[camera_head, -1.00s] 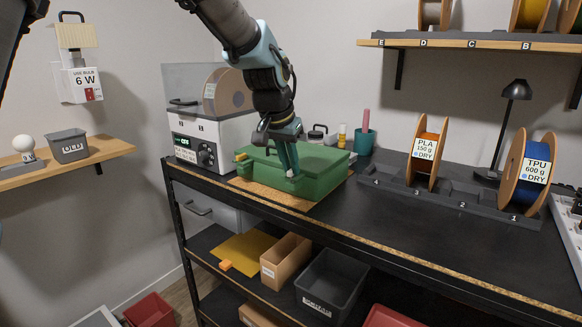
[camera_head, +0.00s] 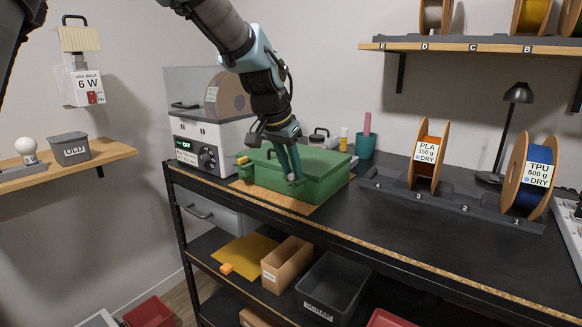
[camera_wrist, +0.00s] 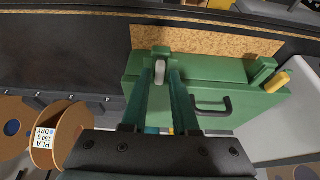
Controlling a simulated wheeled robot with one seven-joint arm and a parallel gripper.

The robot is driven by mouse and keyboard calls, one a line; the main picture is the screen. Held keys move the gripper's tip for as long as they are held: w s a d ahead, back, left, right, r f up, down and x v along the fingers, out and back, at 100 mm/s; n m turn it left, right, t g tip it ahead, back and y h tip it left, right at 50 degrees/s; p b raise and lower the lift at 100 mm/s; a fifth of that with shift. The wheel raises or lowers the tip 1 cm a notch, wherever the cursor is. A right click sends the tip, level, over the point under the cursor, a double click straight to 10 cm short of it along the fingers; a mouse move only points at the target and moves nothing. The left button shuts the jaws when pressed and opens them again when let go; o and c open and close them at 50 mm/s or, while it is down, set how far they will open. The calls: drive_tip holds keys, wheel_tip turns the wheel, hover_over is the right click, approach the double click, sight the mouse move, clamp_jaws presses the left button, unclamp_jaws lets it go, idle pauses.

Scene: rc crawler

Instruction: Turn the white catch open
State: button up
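The green case (camera_head: 325,183) lies closed on the bench, and its lid and dark handle (camera_wrist: 212,106) show in the wrist view. The white catch (camera_wrist: 160,72) is on a green block at the case's front edge, near one corner. It appears upright in the wrist view and is mostly hidden by the fingers in the head view. My gripper (camera_head: 294,178) reaches down to the front of the case. In the wrist view my gripper (camera_wrist: 162,76) has its fingers apart, one on each side of the white catch. I cannot tell whether they touch it.
A yellow catch (camera_wrist: 278,82) sits at the other front corner. The case rests on a cork mat (camera_head: 270,194). A white dryer box (camera_head: 203,143) stands to its left. A spool rack (camera_head: 450,204) stands to the right, with clear bench top in front.

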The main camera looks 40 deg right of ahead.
drive_tip(key=b+v, duration=0.1)
drive_tip(key=v, duration=1)
drive_tip(key=shift+b, duration=0.35)
drive_tip(key=w+a+f+n+y, duration=0.1)
drive_tip(key=w+a+f+n, duration=0.25)
drive_tip(key=a, duration=0.45)
drive_tip(key=w+a+f+n+t+y, duration=0.15)
drive_tip(key=w+a+f, duration=0.3)
drive_tip(key=a, duration=0.45)
drive_tip(key=w+a+f+n+g, duration=0.1)
drive_tip(key=w+a+f+n, duration=0.25)
drive_tip(key=a, duration=0.45)
drive_tip(key=s+a+f+n+y, duration=0.1)
drive_tip(key=s+a+f+n, duration=0.1)
drive_tip(key=a, duration=0.7)
drive_tip(key=s+a+f+n, duration=0.3)
drive_tip(key=s+a+f, duration=0.2)
drive_tip(key=a, duration=0.5)
wheel_tip(320, 180, down, 2)
drive_tip(key=shift+a+y, duration=0.35)
